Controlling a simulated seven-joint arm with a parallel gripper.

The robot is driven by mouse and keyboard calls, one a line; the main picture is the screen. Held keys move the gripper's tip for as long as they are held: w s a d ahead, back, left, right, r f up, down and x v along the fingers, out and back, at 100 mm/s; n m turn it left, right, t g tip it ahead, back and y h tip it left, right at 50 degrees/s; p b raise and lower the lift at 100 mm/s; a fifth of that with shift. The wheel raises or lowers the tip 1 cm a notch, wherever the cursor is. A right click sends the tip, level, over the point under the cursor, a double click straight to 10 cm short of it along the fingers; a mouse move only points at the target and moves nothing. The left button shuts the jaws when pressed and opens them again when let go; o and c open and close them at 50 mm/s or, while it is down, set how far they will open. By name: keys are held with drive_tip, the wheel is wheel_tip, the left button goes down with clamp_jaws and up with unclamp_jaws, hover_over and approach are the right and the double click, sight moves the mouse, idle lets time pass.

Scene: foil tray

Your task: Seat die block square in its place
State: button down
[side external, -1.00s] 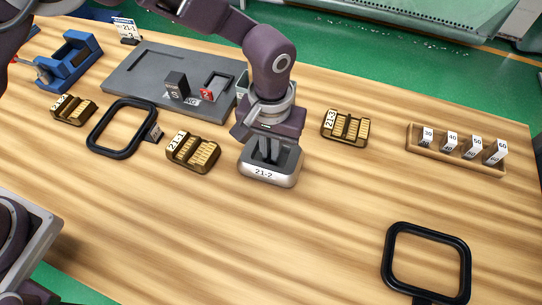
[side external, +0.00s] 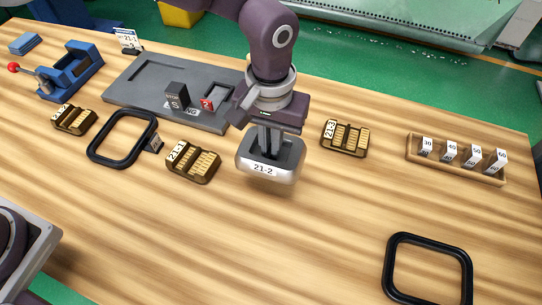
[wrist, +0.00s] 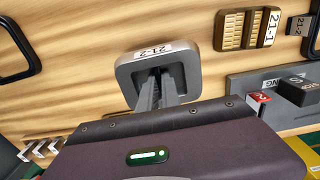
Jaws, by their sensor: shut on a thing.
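The die block, a silver block labelled 21-2 (side external: 264,169) with a dark recess in its top, hangs a little above the wooden table. My gripper (side external: 268,147) is shut on it, with its fingers down inside the recess. In the wrist view the block (wrist: 192,58) sits at my fingertips (wrist: 160,85); what the fingers pinch inside is hard to see. A dark grey plate (side external: 140,95) lies behind and to the left, with a long recess and a smaller recess. A black block marked S (side external: 175,96) and a red tag (side external: 206,105) are on it.
Brass blocks, including 21-1 (side external: 193,162) and 21-3 (side external: 344,138), flank my gripper. A black ring frame (side external: 120,138) lies left, another (side external: 428,270) at front right. A wooden rack of numbered cards (side external: 456,158) is right, a blue vise (side external: 72,70) far left. The front table middle is clear.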

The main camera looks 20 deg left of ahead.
wheel_tip(320, 180, up, 12)
drive_tip(key=shift+f, duration=0.2)
idle(0.7)
drive_tip(key=shift+r, duration=0.1)
wheel_tip(320, 180, up, 4)
drive_tip(key=w+a, duration=1.4)
drive_tip(key=a, duration=0.3)
drive_tip(key=w+a, duration=0.2)
drive_tip(key=a, duration=1)
drive_tip(key=w+a, duration=0.2)
drive_tip(key=a, duration=1)
drive_tip(key=f, duration=1.8)
drive_tip(key=shift+w+d+f, duration=0.15)
drive_tip(key=shift+w+f, duration=0.05)
drive_tip(key=shift+f, duration=0.1)
drive_tip(key=shift+f, duration=0.55)
